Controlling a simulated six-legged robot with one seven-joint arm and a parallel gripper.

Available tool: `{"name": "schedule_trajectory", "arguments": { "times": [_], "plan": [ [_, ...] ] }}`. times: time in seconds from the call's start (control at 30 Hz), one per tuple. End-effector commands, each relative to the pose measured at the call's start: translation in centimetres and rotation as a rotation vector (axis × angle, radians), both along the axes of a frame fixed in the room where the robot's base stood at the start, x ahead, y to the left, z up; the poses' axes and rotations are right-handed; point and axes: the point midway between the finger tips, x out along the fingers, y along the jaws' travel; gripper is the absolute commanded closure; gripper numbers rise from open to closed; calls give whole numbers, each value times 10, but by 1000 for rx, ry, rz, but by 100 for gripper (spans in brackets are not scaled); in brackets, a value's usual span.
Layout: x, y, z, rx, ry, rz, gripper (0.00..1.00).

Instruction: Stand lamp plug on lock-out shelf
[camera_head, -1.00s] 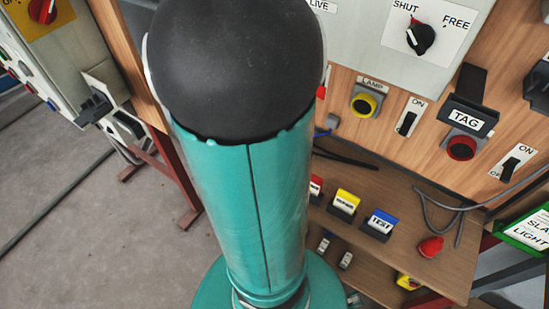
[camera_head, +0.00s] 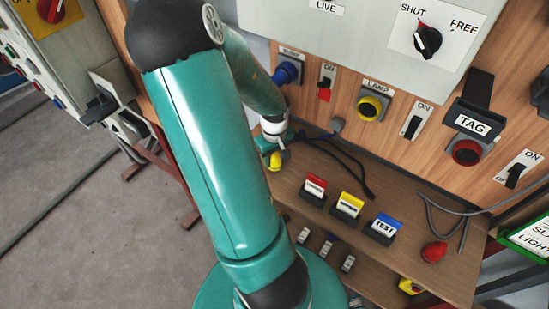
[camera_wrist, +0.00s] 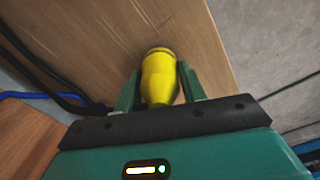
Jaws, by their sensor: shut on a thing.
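The yellow lamp plug (camera_wrist: 159,78) is between the two green fingers of my gripper (camera_wrist: 158,90), which is shut on it. In the head view, the plug (camera_head: 275,162) shows below my gripper (camera_head: 272,147) at the left end of the wooden shelf (camera_head: 395,190). It looks roughly upright there. In the wrist view, the wood lies right behind the plug; I cannot tell whether they touch. The LAMP socket (camera_head: 371,107) on the panel has a yellow rim and a dark, empty-looking middle.
A red plug (camera_head: 434,252) lies farther right. Dark cables (camera_head: 345,165) cross the shelf behind my gripper. A blue plug (camera_head: 287,72) sits on the panel above.

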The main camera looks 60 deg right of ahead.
Motion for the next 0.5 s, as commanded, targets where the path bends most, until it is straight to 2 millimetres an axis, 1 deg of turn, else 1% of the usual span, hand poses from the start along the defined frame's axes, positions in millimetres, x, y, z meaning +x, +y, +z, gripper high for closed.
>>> {"name": "schedule_trajectory", "arguments": {
  "times": [0.03,0.1,0.4,0.43,0.5],
  "plan": [
    [-1,0,-6,2,3,-3,96],
    [-1,0,-11,1,1,-2,96],
    [-1,0,-12,0,0,-2,96],
    [-1,0,-12,-1,1,-2,55],
    [0,0,-12,-1,1,-1,41]
  ]
}}
